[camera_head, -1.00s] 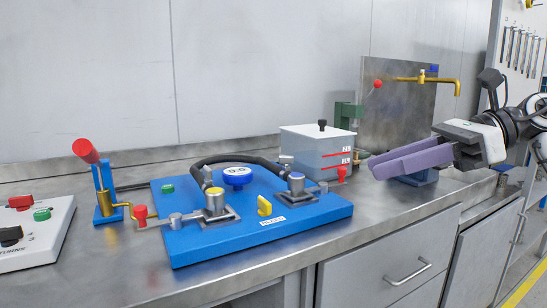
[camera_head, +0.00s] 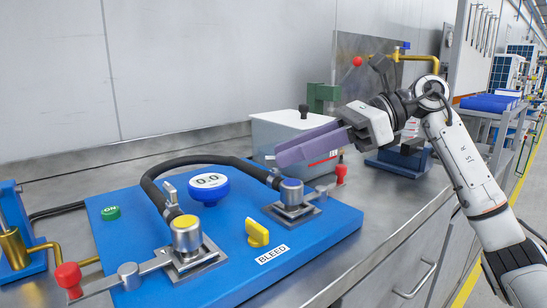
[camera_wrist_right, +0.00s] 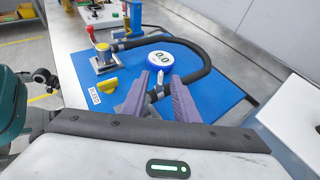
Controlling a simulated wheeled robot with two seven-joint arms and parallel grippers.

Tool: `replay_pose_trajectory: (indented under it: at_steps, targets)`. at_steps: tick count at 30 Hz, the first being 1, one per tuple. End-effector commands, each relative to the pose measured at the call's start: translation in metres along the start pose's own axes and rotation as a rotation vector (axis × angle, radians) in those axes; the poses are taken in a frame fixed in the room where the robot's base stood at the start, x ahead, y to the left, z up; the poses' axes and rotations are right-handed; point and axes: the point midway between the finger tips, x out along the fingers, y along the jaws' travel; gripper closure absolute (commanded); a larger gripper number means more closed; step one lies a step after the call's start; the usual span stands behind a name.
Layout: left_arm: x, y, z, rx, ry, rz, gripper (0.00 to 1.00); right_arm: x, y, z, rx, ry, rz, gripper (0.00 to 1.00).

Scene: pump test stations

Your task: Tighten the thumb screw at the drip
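On the blue pump board (camera_head: 240,262), a black hose runs between a yellow-capped fitting (camera_head: 186,236) and a blue-capped fitting (camera_head: 292,196). A silver wing-shaped screw (camera_head: 168,192) stands at the yellow-capped fitting's hose end. A pale upright piece (camera_wrist_right: 155,88), perhaps the other wing screw, shows between my fingers in the wrist view. I cannot make out a drip. My right gripper (camera_head: 280,156), with purple fingers, is above and behind the blue-capped fitting. In the wrist view its fingers (camera_wrist_right: 160,100) are apart, with nothing visibly gripped. My left gripper is out of view.
A round gauge (camera_head: 209,187) reads 0.0. A yellow knob (camera_head: 257,233) sits by the BLEED label. A white tank (camera_head: 275,131) stands behind my right gripper. Red-handled valves (camera_head: 68,277) and (camera_head: 341,173) flank the board. The counter's front edge is clear.

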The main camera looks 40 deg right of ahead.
Motion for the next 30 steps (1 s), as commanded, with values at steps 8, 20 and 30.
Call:
replay_pose_trajectory:
  at_steps: [8, 20, 30]
  targets:
    - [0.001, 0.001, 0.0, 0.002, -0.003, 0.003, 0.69, 0.032, 0.0, 0.001, -0.001, -0.001, 0.0, 0.73]
    - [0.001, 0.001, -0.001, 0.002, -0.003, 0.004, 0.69, 0.035, 0.0, 0.0, -0.001, 0.0, -0.001, 0.86]
    - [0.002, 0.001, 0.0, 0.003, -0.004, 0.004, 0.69, 0.035, 0.0, 0.0, 0.001, 0.001, -0.008, 1.0]
